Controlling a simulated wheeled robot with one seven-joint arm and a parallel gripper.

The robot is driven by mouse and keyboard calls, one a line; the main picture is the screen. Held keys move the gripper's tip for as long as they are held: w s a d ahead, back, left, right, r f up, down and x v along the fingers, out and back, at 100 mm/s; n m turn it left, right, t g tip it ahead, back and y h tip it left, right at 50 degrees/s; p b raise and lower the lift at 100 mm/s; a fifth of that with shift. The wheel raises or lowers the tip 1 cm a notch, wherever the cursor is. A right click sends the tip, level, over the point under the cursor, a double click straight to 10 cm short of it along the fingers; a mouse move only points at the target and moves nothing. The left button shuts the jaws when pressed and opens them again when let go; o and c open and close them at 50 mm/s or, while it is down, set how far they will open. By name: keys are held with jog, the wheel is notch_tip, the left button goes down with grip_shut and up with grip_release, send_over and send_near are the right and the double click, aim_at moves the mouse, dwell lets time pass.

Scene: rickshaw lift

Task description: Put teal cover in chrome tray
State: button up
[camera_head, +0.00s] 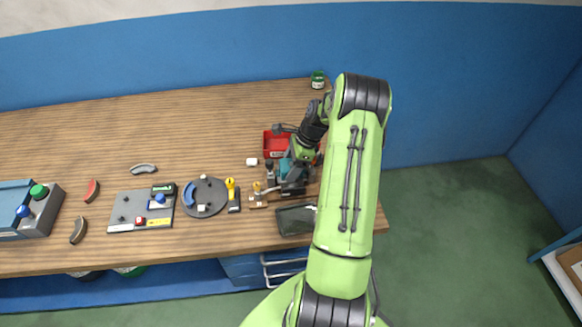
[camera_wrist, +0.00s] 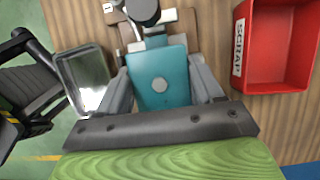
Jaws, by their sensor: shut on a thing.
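The teal cover (camera_wrist: 160,100) is a flat teal plate with a round grey button. In the wrist view it lies between the two grey fingers of my gripper (camera_wrist: 160,74), which is shut on it. In the head view, a bit of teal (camera_head: 284,163) shows beside my gripper, mostly hidden by my wrist. The chrome tray (camera_wrist: 64,64) is a shiny rectangular tray to the left of the gripper in the wrist view. In the head view the tray (camera_head: 297,219) looks dark and lies at the front edge of the bench, partly behind my arm.
A red bin (camera_wrist: 240,75) marked SCRAP stands right of the gripper. A fixture with a black knob (camera_wrist: 143,10) is just beyond the cover. A round grey turntable (camera_head: 206,207), a grey board (camera_head: 128,209) and curved pieces lie left. The back left of the bench is clear.

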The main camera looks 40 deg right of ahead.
aim_at(291, 165)
notch_tip(291, 165, up, 10)
jog(key=shift+r+p, duration=0.1)
jog(key=shift+p, duration=0.5)
